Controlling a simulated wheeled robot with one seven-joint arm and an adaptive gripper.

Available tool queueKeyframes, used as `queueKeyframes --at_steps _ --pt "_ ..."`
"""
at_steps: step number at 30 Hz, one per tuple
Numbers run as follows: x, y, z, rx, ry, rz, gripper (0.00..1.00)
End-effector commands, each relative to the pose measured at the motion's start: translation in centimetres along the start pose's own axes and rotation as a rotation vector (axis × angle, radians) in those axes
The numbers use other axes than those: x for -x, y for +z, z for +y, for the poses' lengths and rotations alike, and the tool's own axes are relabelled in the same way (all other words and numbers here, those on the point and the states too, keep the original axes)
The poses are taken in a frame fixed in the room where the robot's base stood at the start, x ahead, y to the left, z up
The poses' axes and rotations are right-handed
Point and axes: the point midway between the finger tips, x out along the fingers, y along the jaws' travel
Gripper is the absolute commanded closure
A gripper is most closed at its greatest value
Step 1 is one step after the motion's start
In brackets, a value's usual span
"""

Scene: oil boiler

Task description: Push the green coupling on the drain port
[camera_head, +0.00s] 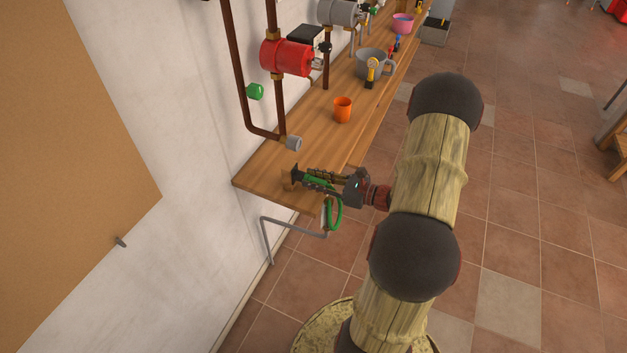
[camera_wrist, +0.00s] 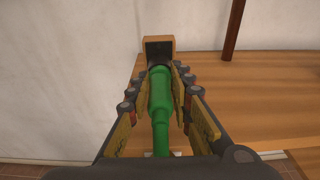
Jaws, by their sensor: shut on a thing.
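The green coupling (camera_head: 317,184) is a bottle-shaped piece with a green hose (camera_head: 336,213) looping down behind it. My gripper (camera_head: 308,178) is shut on it near the left end of the wooden shelf. In the wrist view the coupling (camera_wrist: 160,97) lies between the fingers of my gripper (camera_wrist: 159,70) and points away. Its far end meets or overlaps a black piece in front of a small wooden block (camera_wrist: 159,42); I cannot tell whether they touch. A grey fitting (camera_head: 293,143) at the foot of the copper pipes may be the drain port; it is apart from the coupling.
The wooden shelf (camera_head: 300,123) runs along the white wall. An orange cup (camera_head: 342,109), a grey pot (camera_head: 374,64) and a red pump (camera_head: 286,57) are further back. A green knob (camera_head: 255,91) sits by the pipe. A grey bracket (camera_head: 285,226) is under the shelf.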

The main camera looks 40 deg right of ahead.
Motion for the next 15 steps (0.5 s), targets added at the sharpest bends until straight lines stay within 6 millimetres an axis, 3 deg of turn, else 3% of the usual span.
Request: queueKeyframes --at_steps 7,8,15 --pt "0.01 -0.01 -0.01 0.000 0.000 0.000 1.00" --pt "0.01 -0.01 -0.01 0.000 0.000 0.000 0.78" --pt "0.01 -0.01 -0.01 0.000 0.000 0.000 0.65"
